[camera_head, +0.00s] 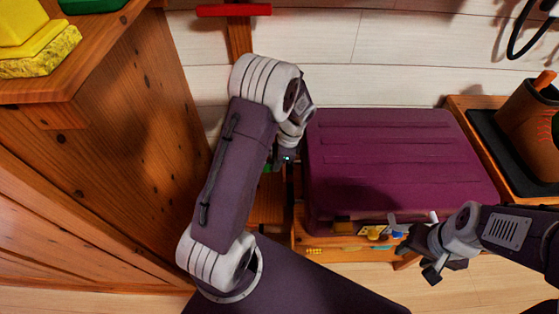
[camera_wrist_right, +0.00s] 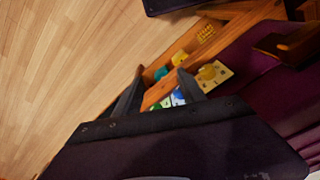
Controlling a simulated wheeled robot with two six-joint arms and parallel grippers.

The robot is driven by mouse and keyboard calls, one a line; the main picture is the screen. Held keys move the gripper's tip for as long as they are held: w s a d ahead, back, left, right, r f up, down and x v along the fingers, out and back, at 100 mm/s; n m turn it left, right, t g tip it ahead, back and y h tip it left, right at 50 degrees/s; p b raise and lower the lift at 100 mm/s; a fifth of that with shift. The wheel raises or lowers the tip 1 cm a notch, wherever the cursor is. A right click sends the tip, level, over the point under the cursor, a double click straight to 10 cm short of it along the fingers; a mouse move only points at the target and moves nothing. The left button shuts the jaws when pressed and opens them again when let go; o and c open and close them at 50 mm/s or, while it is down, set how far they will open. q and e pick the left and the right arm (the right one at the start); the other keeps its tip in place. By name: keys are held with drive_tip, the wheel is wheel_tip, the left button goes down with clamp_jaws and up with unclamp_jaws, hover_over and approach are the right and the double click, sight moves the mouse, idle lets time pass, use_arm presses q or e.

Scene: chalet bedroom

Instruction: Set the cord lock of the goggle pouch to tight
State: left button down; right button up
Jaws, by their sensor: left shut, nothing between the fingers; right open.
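I cannot make out the goggle pouch or its cord lock for certain in either view. My left gripper (camera_head: 284,162) is shut and empty, mostly hidden behind its own wrist, left of the purple suitcase (camera_head: 395,160). My right gripper (camera_head: 418,260) is open with nothing held, in front of the suitcase's front right part. In the right wrist view its two fingers (camera_wrist_right: 160,78) stand apart, with a wooden edge and small blue and green items visible between and beyond them.
The suitcase rests on a wooden bench (camera_head: 340,253), with small yellow and blue items (camera_head: 374,232) along its front. A brown boot (camera_head: 535,125) stands on a dark tray at right. A wooden cabinet (camera_head: 130,150) limits the left.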

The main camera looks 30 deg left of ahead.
use_arm(q)
drive_tip(key=shift+f, duration=0.1)
drive_tip(key=s+a+p, duration=0.1)
drive_tip(key=a, duration=0.1)
drive_tip(key=s+a+p, duration=0.1)
drive_tip(key=a, duration=0.1)
drive_tip(key=s+a+p, duration=0.1)
drive_tip(key=a, duration=0.1)
drive_tip(key=shift+s, duration=0.25)
drive_tip(key=shift+s+a, duration=0.2)
drive_tip(key=shift+a, duration=0.2)
drive_tip(key=p+v, duration=1)
drive_tip(key=shift+p, duration=0.3)
